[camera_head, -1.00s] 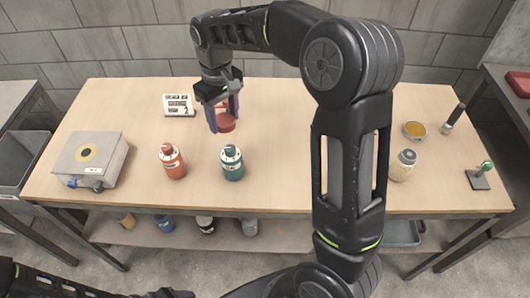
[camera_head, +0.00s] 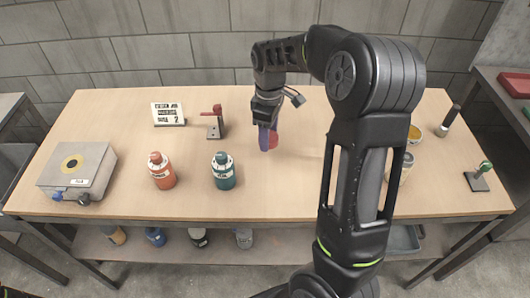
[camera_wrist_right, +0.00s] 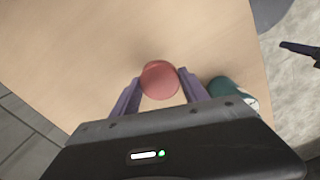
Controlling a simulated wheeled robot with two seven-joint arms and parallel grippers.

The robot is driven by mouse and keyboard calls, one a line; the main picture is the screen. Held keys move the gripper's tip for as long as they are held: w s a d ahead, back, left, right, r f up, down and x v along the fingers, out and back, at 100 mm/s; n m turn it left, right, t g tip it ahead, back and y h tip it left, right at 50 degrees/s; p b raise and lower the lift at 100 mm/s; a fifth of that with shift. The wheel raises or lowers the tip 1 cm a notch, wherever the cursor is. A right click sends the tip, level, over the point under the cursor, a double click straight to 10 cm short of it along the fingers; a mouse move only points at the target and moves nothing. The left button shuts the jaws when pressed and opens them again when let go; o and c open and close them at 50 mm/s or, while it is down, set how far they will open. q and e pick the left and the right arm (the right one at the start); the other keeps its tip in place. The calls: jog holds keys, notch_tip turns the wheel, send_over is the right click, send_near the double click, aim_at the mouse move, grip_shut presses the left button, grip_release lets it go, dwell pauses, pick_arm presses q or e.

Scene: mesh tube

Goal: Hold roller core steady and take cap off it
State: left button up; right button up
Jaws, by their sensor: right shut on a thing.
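My right gripper (camera_head: 268,137) is shut on a red round piece (camera_head: 273,137) above the middle of the table. In the right wrist view the red piece (camera_wrist_right: 160,80) sits between the purple fingertips, its round end facing the camera. I cannot tell whether it is the roller core, its cap or both together, nor whether it touches the table. A dark pointed part at the right edge of the wrist view, over the floor, looks like my left gripper (camera_wrist_right: 300,50); its jaw state does not show.
An orange bottle (camera_head: 161,172) and a teal bottle (camera_head: 224,172) stand near the front. A grey box (camera_head: 78,173), a printed card (camera_head: 168,115) and a red-topped stand (camera_head: 214,122) are left. A yellow-filled dish (camera_head: 414,133), a jar (camera_head: 405,165) and a green-knobbed stand (camera_head: 479,178) are right.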

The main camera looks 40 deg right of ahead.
aim_at(268, 158)
jog(key=shift+f, duration=1.65)
jog(key=shift+f+p, duration=0.3)
jog(key=shift+f, duration=1.6)
jog(key=shift+f, duration=0.1)
jog(key=o, duration=1.5)
jog(key=shift+o, duration=0.2)
notch_tip(268, 158, up, 12)
jog(key=shift+r+b, duration=0.15)
jog(key=shift+b, duration=0.2)
